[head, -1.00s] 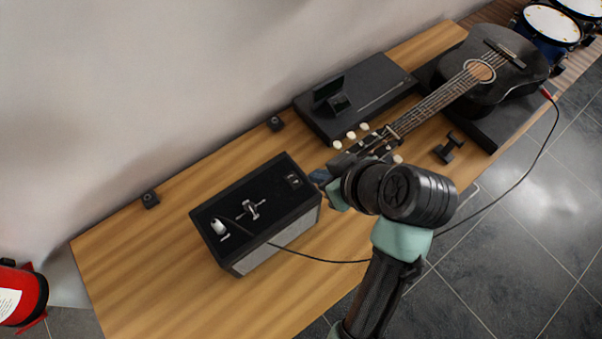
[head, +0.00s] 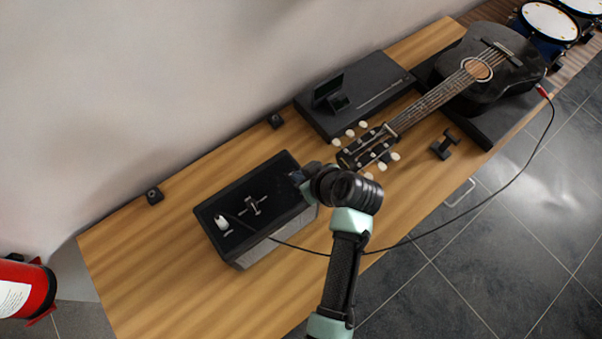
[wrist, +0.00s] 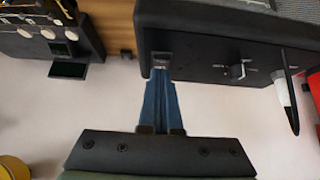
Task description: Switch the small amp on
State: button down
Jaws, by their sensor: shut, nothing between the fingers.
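The small amp (head: 268,233) is a black box with a grey front, standing on the wooden table. Its top panel has a metal knob (head: 253,206) in the middle and a white-and-black plug (head: 221,222) at the left end. In the wrist view the amp (wrist: 205,30) fills the upper right. A small switch (wrist: 162,58) shows there at the panel's end, right at my fingertips. My gripper (wrist: 161,72) is shut and empty, its blue fingers together at the switch. In the head view my gripper (head: 299,177) covers the switch. I cannot tell the switch's position or whether the fingers touch it.
A black guitar (head: 500,65) lies behind to the right, its headstock near my wrist. A cable (head: 400,243) runs from the amp to the guitar. The table's left end (head: 140,270) is clear.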

jog(key=shift+s+f, duration=0.1)
jog(key=shift+f, duration=0.3)
jog(key=shift+s+d+f+b, duration=0.1)
jog(key=shift+f+b, duration=0.3)
jog(key=shift+r, duration=0.1)
jog(key=shift+r+p, duration=0.8)
